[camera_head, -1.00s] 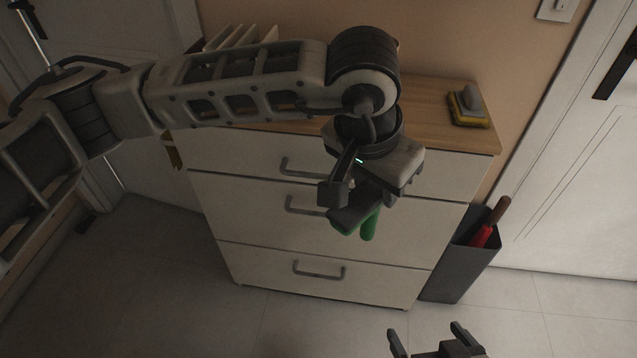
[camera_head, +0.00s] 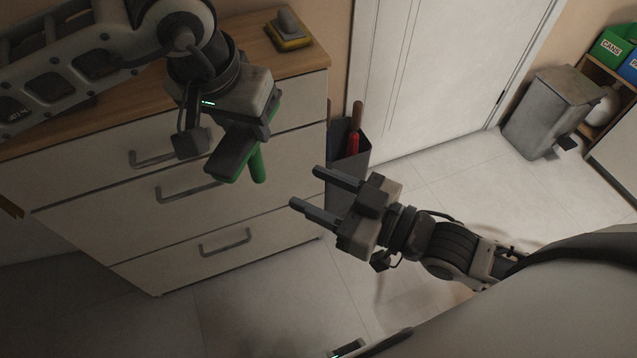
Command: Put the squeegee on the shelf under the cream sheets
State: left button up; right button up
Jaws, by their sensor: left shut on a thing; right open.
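My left gripper (camera_head: 232,150) is in front of the upper drawers of the wooden-topped dresser. It is shut on a green-handled thing (camera_head: 258,166), which I take to be the squeegee. I see no cream sheets, and no shelf under such sheets.
The dresser (camera_head: 85,230) fills the left. A yellow-and-grey brush-like thing (camera_head: 289,33) lies on its top. A dark bin (camera_head: 350,165) with red and brown handles stands beside it. A grey bin (camera_head: 552,110) and green box (camera_head: 612,46) are at the right. The floor between is clear.

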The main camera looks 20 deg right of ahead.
aim_at(258, 162)
jog(key=shift+n+y, duration=0.3)
jog(key=shift+y, duration=0.1)
jog(key=x, duration=0.4)
jog(key=r+x, duration=0.1)
jog(key=x, duration=0.7)
jog(key=shift+s+a+r, duration=0.1)
jog(key=shift+s+r, duration=0.05)
jog(key=shift+r, duration=0.05)
grip_shut()
pick_arm(q)
jog(key=o, duration=1.2)
jog(key=shift+c, duration=0.2)
